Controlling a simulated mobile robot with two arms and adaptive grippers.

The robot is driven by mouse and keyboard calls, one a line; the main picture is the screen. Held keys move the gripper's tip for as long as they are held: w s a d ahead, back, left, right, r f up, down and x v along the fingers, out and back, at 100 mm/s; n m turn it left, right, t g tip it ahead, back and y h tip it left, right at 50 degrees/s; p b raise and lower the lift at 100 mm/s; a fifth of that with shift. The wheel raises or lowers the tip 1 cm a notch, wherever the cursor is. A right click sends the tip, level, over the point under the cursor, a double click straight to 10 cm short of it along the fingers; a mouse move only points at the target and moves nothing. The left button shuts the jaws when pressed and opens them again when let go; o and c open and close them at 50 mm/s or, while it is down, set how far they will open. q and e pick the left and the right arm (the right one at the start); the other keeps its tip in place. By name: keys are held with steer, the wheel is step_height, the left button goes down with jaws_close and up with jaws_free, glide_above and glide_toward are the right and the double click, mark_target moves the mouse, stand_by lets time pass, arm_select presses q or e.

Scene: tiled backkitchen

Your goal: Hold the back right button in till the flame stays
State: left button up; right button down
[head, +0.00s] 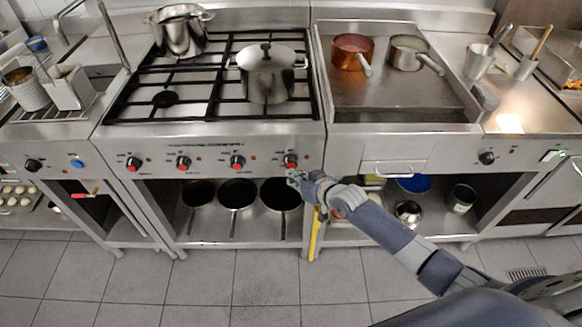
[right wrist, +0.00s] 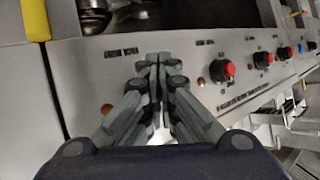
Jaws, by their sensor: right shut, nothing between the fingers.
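The steel stove (head: 215,135) has a row of black knobs with red buttons on its front panel. The rightmost knob (head: 290,161) shows just above and left of my right gripper (head: 296,177). In the right wrist view my right gripper (right wrist: 157,62) is shut and empty, pointing at the panel. It covers the spot beside a small label, and no knob shows there. Another red-buttoned knob (right wrist: 223,70) is to its right. I cannot tell whether the fingertips touch the rightmost button. No flame is visible at the burners. My left gripper is not in view.
Pans (head: 237,194) lie on the shelf below. A yellow upright bar (head: 315,235) is beside my right gripper. The floor in front is clear.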

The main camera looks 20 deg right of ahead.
steer(key=shift+w+d, duration=0.1)
steer(key=shift+w, duration=0.25)
stand_by(2.1)
stand_by(1.8)
steer(key=shift+s+a+p, duration=0.25)
steer(key=shift+s+p, duration=0.25)
steer(key=shift+s, duration=0.3)
steer(key=s+p, duration=0.2)
steer(key=s+a+p, duration=0.1)
steer(key=s+p, duration=0.1)
steer(key=shift+s+a, duration=0.15)
steer(key=shift+s, duration=0.25)
